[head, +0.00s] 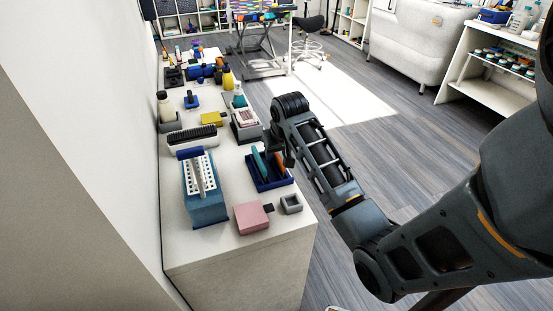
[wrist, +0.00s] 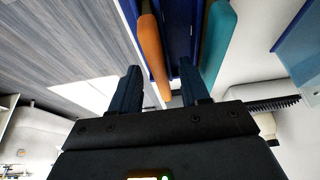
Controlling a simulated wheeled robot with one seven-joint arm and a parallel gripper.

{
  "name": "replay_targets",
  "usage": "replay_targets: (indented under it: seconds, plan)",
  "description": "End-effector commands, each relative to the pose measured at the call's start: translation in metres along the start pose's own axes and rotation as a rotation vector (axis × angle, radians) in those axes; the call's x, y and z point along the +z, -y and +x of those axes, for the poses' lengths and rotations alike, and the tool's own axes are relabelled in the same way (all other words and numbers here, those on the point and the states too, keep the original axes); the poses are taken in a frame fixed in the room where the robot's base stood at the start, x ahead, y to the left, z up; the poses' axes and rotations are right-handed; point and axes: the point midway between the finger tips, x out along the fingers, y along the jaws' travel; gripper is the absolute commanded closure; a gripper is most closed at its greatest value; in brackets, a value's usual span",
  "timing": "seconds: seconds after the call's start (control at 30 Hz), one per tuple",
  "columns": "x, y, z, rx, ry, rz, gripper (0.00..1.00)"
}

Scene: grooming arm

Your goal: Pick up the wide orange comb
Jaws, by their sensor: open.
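The wide orange comb (head: 280,164) stands on edge, leaning, in a dark blue holder (head: 263,186) on the white counter. In the wrist view the orange comb (wrist: 154,52) runs down between my fingers, its near end framed by them; no contact shows. A teal comb (head: 260,161) stands in the same holder, to the left; in the wrist view it shows (wrist: 218,40) beyond the right finger. My gripper (wrist: 160,72) is open, above the holder, and partly hides the orange comb in the head view.
A blue rack with a white perforated top (head: 203,200) stands left of the holder. A pink block (head: 251,217) and a small grey square cup (head: 291,204) are in front. A black brush (head: 193,136) and more grooming items crowd the counter behind.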

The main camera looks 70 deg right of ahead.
Motion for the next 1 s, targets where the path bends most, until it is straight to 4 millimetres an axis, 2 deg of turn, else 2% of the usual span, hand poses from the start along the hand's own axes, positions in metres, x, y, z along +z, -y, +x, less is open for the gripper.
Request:
replay_targets:
  seconds: [0.57, 1.0]
  plan:
    - [0.0019, 0.0002, 0.0039, 0.000, 0.001, -0.001, 0.54]
    - [0.0017, 0.0001, 0.0037, 0.000, 0.000, 0.000, 0.96]
